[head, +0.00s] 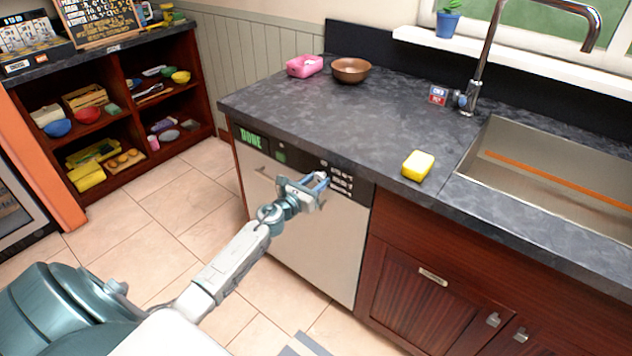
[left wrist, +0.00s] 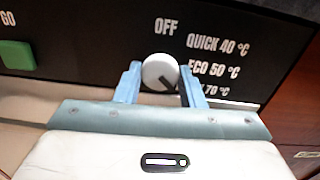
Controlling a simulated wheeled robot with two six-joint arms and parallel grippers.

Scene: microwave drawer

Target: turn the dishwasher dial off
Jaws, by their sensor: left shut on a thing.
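The dishwasher (head: 325,255) stands under the dark counter, with a black control panel along its top. In the left wrist view its round white dial (left wrist: 158,69) sits below the word OFF and left of QUICK 40, ECO 50 and 70 °C labels. The dial's dark mark points to the lower right, toward the 70 °C label. My left gripper (left wrist: 160,84) has its blue fingers on either side of the dial, shut on it. In the head view the left gripper (head: 317,184) is at the panel and hides the dial. My right gripper is not in view.
A green button (left wrist: 16,55) sits left of the dial, and a green DONE display (head: 250,138) is at the panel's left. A yellow sponge (head: 418,165), brown bowl (head: 351,70) and pink item (head: 305,66) rest on the counter. The sink (head: 560,175) is to the right.

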